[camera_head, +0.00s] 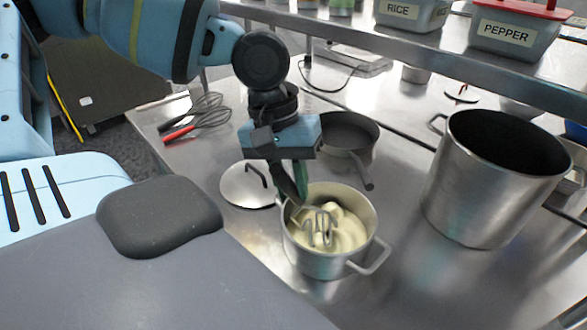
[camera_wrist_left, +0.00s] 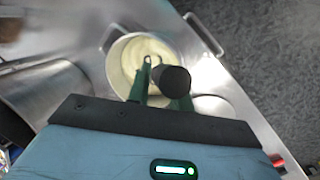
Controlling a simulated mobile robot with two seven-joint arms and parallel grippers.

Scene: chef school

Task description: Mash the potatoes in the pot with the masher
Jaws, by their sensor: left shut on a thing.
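The pot (camera_head: 318,264) is a small light metal pot with side handles, standing on the steel counter. Pale yellow potatoes (camera_head: 349,234) lie in it, partly lumpy and partly smooth. My left gripper (camera_head: 292,190) is above the pot's left rim, shut on the masher, whose looped metal head (camera_head: 320,228) is down in the pot at the potatoes. In the left wrist view, the masher's dark handle end (camera_wrist_left: 172,79) shows between the fingers (camera_wrist_left: 160,95), with the pot (camera_wrist_left: 112,62) beyond. Whether the masher head touches the pot's bottom is hidden. My right gripper is not in view.
A lid (camera_head: 240,186) lies left of the pot, and a dark pan (camera_head: 345,130) stands behind it. A large stockpot (camera_head: 478,195) stands to the right. Whisks (camera_head: 205,112) lie at the back left. A shelf with rice and pepper containers (camera_head: 515,30) runs above.

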